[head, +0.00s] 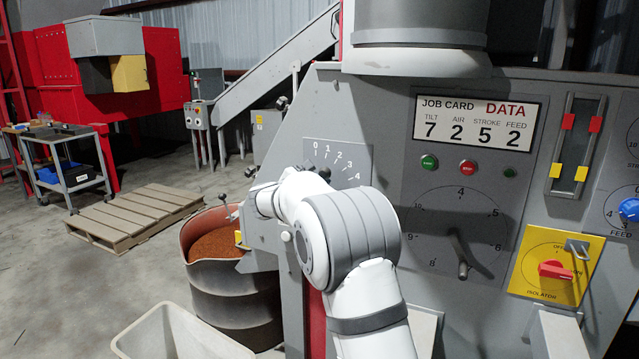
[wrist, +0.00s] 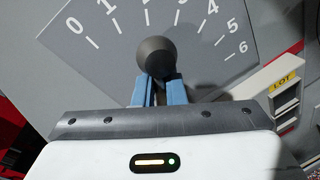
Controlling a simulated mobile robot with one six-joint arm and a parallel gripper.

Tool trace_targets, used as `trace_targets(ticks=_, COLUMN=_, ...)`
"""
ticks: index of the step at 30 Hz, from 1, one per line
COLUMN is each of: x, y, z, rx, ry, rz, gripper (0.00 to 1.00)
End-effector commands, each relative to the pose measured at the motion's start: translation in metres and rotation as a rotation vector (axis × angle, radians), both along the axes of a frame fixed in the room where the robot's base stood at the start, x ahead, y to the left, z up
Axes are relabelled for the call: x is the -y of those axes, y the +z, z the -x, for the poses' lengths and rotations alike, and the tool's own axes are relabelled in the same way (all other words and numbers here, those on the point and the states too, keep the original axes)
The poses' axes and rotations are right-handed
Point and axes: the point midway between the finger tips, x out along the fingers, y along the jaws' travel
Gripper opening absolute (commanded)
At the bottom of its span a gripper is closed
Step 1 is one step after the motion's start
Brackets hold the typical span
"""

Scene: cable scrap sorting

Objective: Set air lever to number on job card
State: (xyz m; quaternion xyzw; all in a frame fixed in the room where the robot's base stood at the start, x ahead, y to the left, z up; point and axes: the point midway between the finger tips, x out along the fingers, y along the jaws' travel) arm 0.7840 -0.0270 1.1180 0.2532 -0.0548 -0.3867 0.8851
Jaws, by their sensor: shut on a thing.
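The job card (head: 478,121) in the head view reads tilt 7, air 2, stroke 5, feed 2. The air lever's dark round knob (wrist: 155,56) shows in the wrist view, in front of a grey plate with a scale (wrist: 178,30) marked 0 to 6. My gripper (wrist: 157,88) has its blue fingers shut on the knob from below. The knob appears below the marks for 2 and 3; its exact setting is hard to tell from this angle. The lever's shaft is hidden. In the head view my arm covers part of the same scale plate (head: 338,158).
Right of my arm are a stroke dial (head: 462,240), a yellow isolator plate (head: 553,262) with a red switch and a blue feed knob (head: 629,209). A rusty drum (head: 232,300) and a pale bin (head: 170,335) stand at lower left. A wooden pallet (head: 132,215) lies on open floor.

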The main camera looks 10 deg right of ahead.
Motion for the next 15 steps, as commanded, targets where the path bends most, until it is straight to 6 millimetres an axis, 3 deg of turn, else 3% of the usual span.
trace_targets(ticks=2, x=0.0006, y=0.0023, z=0.0001, rx=0.003, ry=-0.002, rz=0.001, gripper=0.0)
trace_targets(ticks=3, x=0.0006, y=0.0023, z=0.0001, rx=0.004, ry=-0.001, rz=0.001, gripper=0.14)
trace_targets(ticks=8, x=0.0005, y=0.0018, z=0.0001, rx=0.002, ry=-0.002, rz=0.001, gripper=0.27)
trace_targets(ticks=15, x=-0.0002, y=0.0008, z=0.0003, rx=0.001, ry=0.0, rz=0.001, gripper=0.28)
